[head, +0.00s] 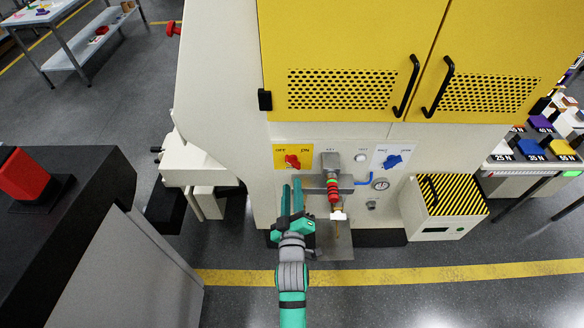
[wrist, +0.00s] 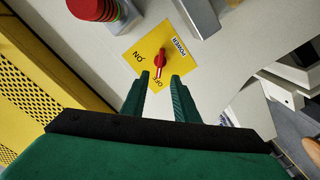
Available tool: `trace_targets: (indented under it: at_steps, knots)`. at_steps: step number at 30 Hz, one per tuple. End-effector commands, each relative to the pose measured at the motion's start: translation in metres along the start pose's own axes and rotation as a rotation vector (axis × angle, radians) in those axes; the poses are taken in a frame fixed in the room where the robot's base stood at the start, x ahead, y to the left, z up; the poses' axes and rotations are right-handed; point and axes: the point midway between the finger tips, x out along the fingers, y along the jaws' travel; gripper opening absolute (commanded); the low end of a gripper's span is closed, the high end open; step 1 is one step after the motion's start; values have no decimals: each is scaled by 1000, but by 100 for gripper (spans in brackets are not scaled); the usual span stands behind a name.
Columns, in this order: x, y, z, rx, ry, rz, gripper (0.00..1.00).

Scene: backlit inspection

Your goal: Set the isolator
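The isolator is a red rotary knob (head: 292,161) on a yellow plate (head: 280,150) marked OFF at left and ON at right, low on the machine front. In the wrist view the red knob (wrist: 160,61) sits on the yellow plate (wrist: 148,43), which also reads POWER. The knob's long end points toward the OFF lettering in that view. My gripper (head: 292,184) is just below the plate in the head view. In the wrist view my gripper (wrist: 160,75) is open and empty, its fingertips either side of the knob's lower end. I cannot tell whether they touch it.
A blue knob (head: 392,161) on a white plate and a metal block with red rings (head: 334,190) are right of the isolator. A gauge (head: 381,184) and a striped box (head: 449,196) stand further right. A dark bench with a red block (head: 25,174) is at left.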

Motion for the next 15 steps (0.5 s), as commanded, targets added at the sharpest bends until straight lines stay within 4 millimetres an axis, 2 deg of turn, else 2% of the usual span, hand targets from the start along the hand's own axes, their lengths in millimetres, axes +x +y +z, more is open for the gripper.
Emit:
trace_targets:
  at_steps: [9,15]
  knots:
    - [53,1,0,3,0,2,27]
    - [78,1,1,2,-1,2,27]
